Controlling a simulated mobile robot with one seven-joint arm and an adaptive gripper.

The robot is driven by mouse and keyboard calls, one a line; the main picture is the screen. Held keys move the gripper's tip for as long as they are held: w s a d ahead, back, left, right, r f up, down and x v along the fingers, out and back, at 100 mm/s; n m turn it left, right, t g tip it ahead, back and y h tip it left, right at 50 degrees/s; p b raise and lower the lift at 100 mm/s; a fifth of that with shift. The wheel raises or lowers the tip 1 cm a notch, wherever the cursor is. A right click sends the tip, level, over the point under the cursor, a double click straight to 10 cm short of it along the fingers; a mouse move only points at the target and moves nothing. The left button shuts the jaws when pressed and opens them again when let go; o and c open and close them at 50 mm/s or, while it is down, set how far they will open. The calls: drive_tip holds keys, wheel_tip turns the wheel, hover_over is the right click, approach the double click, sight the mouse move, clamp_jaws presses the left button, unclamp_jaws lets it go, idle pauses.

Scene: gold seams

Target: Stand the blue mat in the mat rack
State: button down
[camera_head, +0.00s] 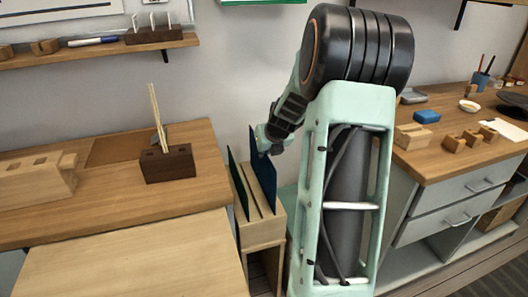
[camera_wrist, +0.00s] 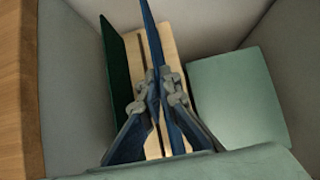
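The blue mat (camera_head: 264,177) is upright over the wooden mat rack (camera_head: 262,232), its lower edge at the rack's slotted top. I cannot tell how deep it sits in a slot. My gripper (camera_head: 264,139) is at the mat's upper edge. In the wrist view my gripper (camera_wrist: 159,92) has its fingers closed together on the blue mat (camera_wrist: 150,35), which passes between them. A dark green mat (camera_head: 237,183) stands upright in the rack, left of the blue mat; it also shows in the wrist view (camera_wrist: 115,75). Part of the rack (camera_wrist: 167,45) is hidden under my fingers.
A wooden worktop (camera_head: 100,215) with a dark block (camera_head: 168,164) holding sticks is close on the left. A counter with drawers (camera_head: 450,170) stands to the right. The wall is close behind the rack.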

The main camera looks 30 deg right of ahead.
sight(269, 161)
drive_tip(key=shift+f+b, duration=2.6)
drive_tip(key=shift+f, duration=0.85)
drive_tip(key=c, duration=2.1)
unclamp_jaws()
drive_tip(key=shift+p+v, duration=0.35)
drive_tip(key=shift+v, duration=0.6)
drive_tip(key=shift+p+v, duration=1.1)
drive_tip(key=shift+v, duration=2.45)
wheel_tip(269, 161, up, 6)
drive_tip(key=p, duration=0.6)
